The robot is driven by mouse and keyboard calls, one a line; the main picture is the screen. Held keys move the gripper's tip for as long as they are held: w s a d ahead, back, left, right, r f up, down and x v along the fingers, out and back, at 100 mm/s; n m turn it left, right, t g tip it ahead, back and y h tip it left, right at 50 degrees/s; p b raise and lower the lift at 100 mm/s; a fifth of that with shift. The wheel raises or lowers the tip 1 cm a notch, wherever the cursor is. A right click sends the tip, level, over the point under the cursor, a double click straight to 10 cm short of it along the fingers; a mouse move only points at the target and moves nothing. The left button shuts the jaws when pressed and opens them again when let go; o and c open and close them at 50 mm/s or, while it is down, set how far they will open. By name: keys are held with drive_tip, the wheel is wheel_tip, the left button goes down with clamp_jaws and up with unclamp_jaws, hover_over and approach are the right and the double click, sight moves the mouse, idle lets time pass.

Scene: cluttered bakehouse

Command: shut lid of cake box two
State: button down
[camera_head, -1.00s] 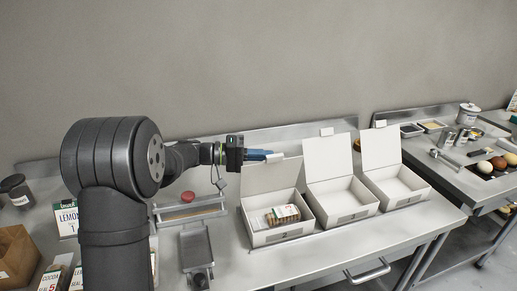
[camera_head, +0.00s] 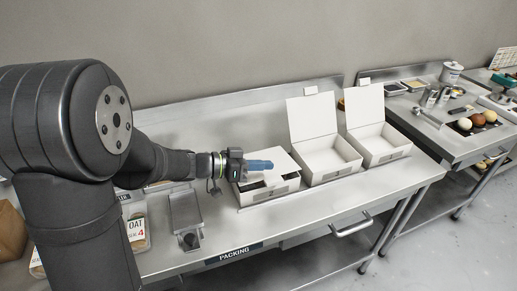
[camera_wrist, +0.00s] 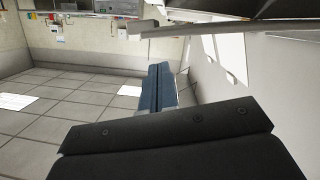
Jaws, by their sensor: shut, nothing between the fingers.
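Three white cake boxes stand in a row on the steel bench; their numbers are too small to read, so I cannot tell which is box two. The left box (camera_head: 272,194) has its lid (camera_head: 284,162) swung low over it, with a dark gap at its left side. The middle box (camera_head: 335,174) and right box (camera_head: 390,156) have upright lids. My gripper (camera_head: 262,165), with blue fingers, is shut and empty, lying across the left box's lid, apparently touching it. In the wrist view the shut blue fingers (camera_wrist: 158,88) are beside a pale panel, perhaps the lid.
A PACKING label (camera_head: 234,253) is on the bench's front edge. A bag marked OAT (camera_head: 138,232) stands at the lower left. A second bench at right holds tins and round items (camera_head: 464,124).

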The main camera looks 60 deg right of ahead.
sight(265, 181)
drive_tip(key=f, duration=0.1)
drive_tip(key=f+m, duration=0.1)
drive_tip(key=s+a+f+m, duration=0.1)
drive_tip(key=shift+f+t+h, duration=0.4)
drive_tip(key=shift+s+a+f, duration=0.15)
drive_tip(key=shift+f, duration=0.8)
drive_tip(key=shift+r, duration=0.6)
drive_tip(key=w+a+r, duration=0.5)
drive_tip(key=w+a, duration=0.2)
drive_tip(key=shift+r, duration=0.15)
drive_tip(key=shift+s+d, duration=0.1)
